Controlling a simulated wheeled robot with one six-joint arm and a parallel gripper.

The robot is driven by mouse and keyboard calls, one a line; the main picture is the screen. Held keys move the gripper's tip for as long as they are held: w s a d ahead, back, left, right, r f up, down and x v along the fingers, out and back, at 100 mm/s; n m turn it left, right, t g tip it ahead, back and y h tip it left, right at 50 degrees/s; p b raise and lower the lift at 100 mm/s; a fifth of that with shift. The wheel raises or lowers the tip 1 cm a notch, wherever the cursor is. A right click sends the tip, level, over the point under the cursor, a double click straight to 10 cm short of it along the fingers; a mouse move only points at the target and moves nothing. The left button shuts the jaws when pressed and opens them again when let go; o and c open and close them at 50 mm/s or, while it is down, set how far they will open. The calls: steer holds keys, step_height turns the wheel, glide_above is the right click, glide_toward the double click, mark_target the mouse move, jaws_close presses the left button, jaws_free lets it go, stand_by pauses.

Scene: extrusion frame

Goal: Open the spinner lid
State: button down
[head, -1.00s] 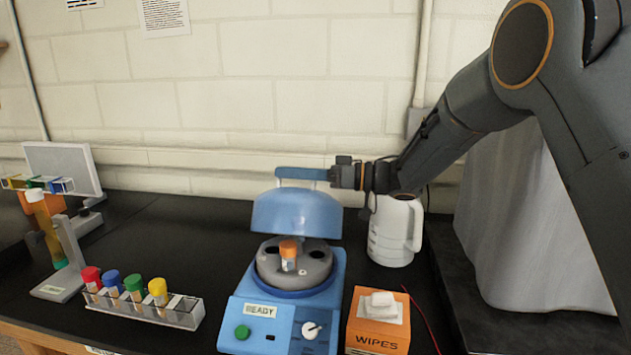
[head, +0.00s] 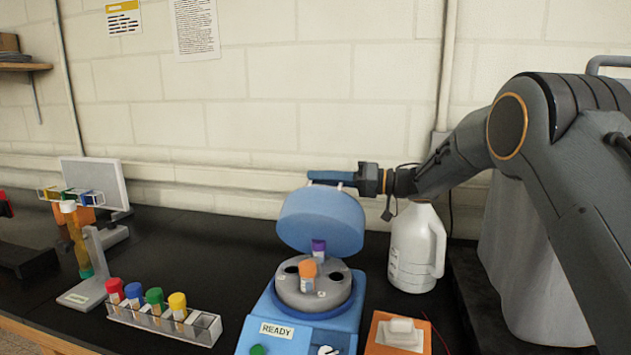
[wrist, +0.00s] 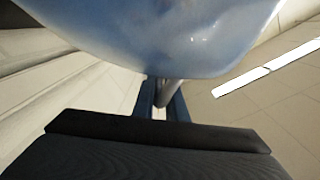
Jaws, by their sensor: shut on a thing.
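The spinner (head: 300,325) is a blue machine with a green button and a READY label. Its light-blue lid (head: 322,222) is tilted up and back, showing the grey rotor (head: 330,292). An orange-capped tube (head: 307,271) and a purple-capped tube (head: 319,250) stand in the rotor.
A clear rack (head: 200,325) of several coloured-cap tubes stands to the left. A white jug (head: 416,250) stands close right of the spinner, below my arm. An orange wipes box (head: 385,345) is at front right. The wall is behind the lid.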

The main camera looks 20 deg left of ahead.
steer(key=shift+f, duration=0.4)
steer(key=c, duration=1.8)
jaws_free()
steer(key=shift+c, duration=0.2)
steer(key=shift+r, duration=0.1)
steer(key=shift+d, duration=0.1)
steer(key=d+b, duration=0.1)
steer(key=d, duration=0.1)
steer(key=w+d+b, duration=0.1)
steer(key=d, duration=0.2)
steer(key=d+b, duration=0.1)
steer(key=d, duration=0.1)
steer(key=shift+w+d, duration=0.25)
